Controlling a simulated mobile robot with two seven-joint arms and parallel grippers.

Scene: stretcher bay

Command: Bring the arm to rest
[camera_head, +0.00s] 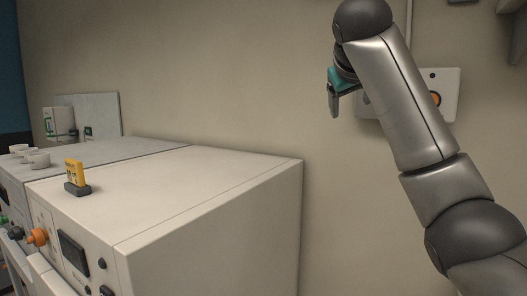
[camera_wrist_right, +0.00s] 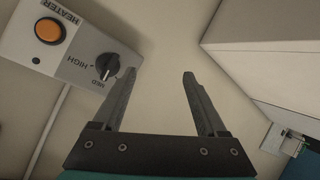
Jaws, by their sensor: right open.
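My right arm rises from the lower right in the head view. Its gripper (camera_head: 335,98) is in front of the beige wall, to the left of a wall-mounted heater panel (camera_head: 450,92). In the right wrist view my right gripper (camera_wrist_right: 161,75) is open, with nothing between its fingers. The heater panel (camera_wrist_right: 50,28) there has an orange button and a black knob marked HIGH and MED. My left gripper is not seen.
A white cabinet (camera_head: 230,205) stands at the left, with a yellow item in a dark holder (camera_head: 77,178) on top. An orange knob (camera_head: 37,237) is on its front. White cups (camera_head: 37,159) stand further back. The wall between cabinet and arm is bare.

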